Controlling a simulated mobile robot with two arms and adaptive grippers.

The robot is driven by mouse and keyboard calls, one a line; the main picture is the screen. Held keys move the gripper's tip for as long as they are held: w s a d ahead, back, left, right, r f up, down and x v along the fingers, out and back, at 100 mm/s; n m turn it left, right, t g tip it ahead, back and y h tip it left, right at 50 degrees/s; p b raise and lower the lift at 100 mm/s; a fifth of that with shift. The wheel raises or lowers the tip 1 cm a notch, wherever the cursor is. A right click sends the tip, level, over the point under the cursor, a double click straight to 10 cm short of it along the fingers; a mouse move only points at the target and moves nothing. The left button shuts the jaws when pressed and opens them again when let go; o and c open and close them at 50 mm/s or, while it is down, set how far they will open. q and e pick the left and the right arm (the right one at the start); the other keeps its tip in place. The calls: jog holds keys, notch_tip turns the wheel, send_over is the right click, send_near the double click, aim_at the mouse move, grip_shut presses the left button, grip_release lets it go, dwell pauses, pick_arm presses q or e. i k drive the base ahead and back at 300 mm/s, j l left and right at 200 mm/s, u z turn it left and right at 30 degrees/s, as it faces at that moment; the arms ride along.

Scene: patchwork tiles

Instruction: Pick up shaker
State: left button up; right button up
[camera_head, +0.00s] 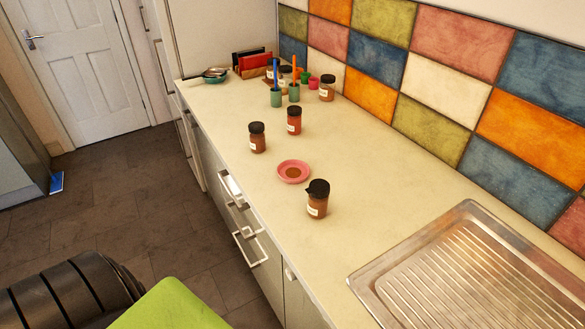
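Several small brown shaker jars with black lids and pale labels stand on the counter. The nearest shaker (317,199) is upright just in front of the pink saucer, and its lid has a part sticking out to the left. Another shaker (257,138) stands farther back on the left, and a redder one (294,121) stands just behind it to the right. One more shaker (327,88) is near the tiled wall, and others are partly hidden at the back. I cannot tell which one the task means. Neither of my grippers is in view.
Green cups (276,97) with upright utensils and a red rack (256,62) stand at the back. A metal sink drainer (400,253) is at right. Drawer handles (245,248) stick out along the front. The counter's near part is clear.

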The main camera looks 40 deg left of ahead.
aim_at(294, 112)
jog(key=k+j+z, duration=0.15)
jog(key=j, duration=0.25)
jog(key=k+j+z, duration=0.15)
jog(key=j, duration=0.25)
jog(key=j+z, duration=0.15)
jog(key=j, duration=0.2)
jog(key=k+j+z, duration=0.15)
jog(key=k+j, duration=0.1)
jog(key=j, duration=0.1)
